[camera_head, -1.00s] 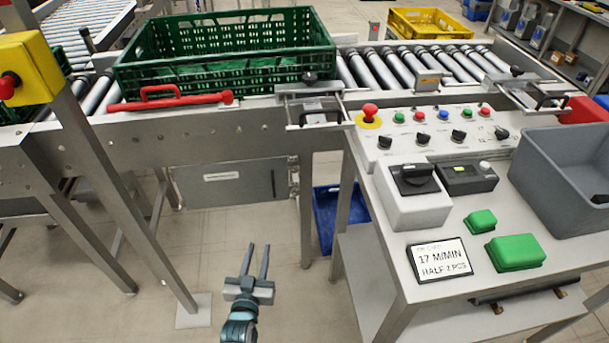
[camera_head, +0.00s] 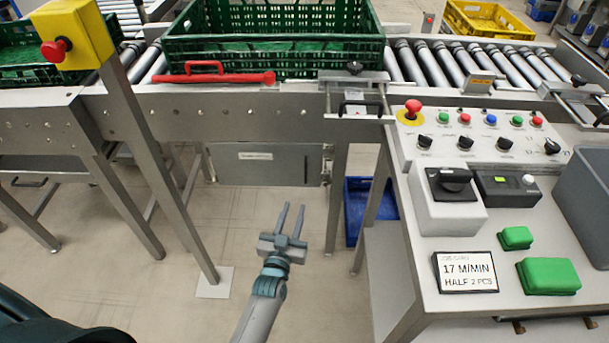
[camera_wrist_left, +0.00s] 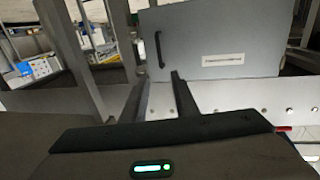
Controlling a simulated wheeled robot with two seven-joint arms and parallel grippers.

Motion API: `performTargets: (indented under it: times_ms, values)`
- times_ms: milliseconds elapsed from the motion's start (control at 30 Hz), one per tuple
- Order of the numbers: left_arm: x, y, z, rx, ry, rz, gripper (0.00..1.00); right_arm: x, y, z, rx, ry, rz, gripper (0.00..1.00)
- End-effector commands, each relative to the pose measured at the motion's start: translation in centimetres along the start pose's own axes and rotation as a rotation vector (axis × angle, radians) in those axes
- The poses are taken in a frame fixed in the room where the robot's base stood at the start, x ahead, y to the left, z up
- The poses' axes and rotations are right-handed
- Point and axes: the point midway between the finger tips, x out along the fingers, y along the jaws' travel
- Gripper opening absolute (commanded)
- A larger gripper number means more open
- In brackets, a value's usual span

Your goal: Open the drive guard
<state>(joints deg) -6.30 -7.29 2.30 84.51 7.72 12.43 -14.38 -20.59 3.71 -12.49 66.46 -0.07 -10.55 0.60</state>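The drive guard appears to be the grey rectangular panel (camera_head: 245,168) with a white label, under the conveyor's side frame. It looks closed. A dark upright handle or latch (camera_head: 326,166) sits at its right end. In the left wrist view the panel (camera_wrist_left: 215,55) fills the upper middle, with the dark handle (camera_wrist_left: 158,49) at its left edge. My left gripper (camera_head: 291,222) is open and empty, fingers pointing toward the panel, below and in front of its right half. Its fingers also show in the left wrist view (camera_wrist_left: 158,80), apart from the handle. My right gripper is not in view.
A control console (camera_head: 405,270) with buttons stands at the right. A slanted post with a yellow stop box (camera_head: 85,30) stands at the left. A blue bin (camera_head: 352,225) sits behind the conveyor leg. A green crate (camera_head: 350,55) rests on the conveyor. Open floor lies below the panel.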

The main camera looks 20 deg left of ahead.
Motion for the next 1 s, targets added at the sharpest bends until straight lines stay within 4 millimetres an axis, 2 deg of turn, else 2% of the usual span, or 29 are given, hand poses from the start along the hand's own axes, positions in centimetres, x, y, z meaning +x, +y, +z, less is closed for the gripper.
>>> performTargets:
  times_ms: [700,1000]
  values:
    - [11.8,-0.1,-0.1,0.0,0.002,-0.001,0.27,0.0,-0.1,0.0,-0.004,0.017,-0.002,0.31]
    - [14.5,0.0,0.0,0.0,0.0,0.0,0.27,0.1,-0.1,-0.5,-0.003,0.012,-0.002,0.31]
